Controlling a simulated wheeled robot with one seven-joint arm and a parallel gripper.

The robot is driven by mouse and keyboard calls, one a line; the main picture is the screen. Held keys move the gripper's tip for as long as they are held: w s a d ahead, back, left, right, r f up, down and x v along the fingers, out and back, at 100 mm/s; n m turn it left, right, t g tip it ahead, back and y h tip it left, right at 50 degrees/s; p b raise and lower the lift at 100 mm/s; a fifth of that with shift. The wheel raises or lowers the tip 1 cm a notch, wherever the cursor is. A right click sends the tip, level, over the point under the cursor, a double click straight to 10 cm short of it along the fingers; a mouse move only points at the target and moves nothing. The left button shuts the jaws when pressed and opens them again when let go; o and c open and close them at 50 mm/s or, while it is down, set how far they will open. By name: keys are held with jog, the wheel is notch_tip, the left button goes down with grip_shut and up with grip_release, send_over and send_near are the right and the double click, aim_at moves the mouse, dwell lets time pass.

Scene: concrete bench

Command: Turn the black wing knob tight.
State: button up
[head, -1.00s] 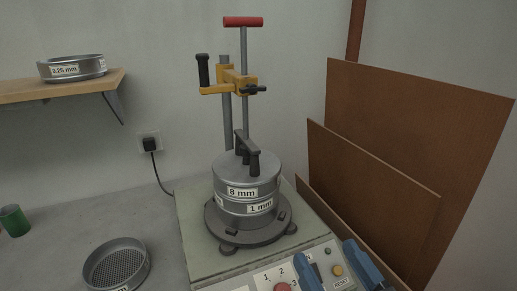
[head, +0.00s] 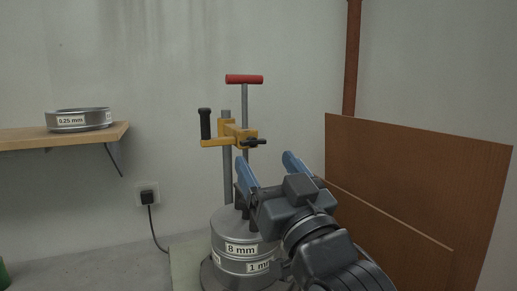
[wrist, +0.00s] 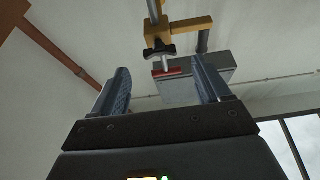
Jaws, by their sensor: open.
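The black wing knob (head: 254,142) sits on the right side of the yellow clamp bracket (head: 228,136), on the steel post above the sieve stack. In the wrist view the knob (wrist: 160,51) shows ahead of the jaws, near the middle top, below the yellow bracket (wrist: 185,24). My gripper (head: 266,160) has its two blue fingers apart, with nothing between them. In the head view the fingers are just below and to the right of the knob. They do not appear to touch it.
A red T-handle (head: 244,79) tops the rod, and a black upright handle (head: 205,123) stands at the bracket's left end. The sieve stack (head: 232,250) is below, partly hidden by my arm. Brown boards (head: 430,165) lean at right. A shelf (head: 60,136) holds a sieve at left.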

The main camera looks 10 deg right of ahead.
aim_at(255, 146)
jog(key=p+x, duration=0.1)
jog(key=x, duration=0.4)
jog(key=shift+s, duration=0.1)
jog(key=c, duration=1)
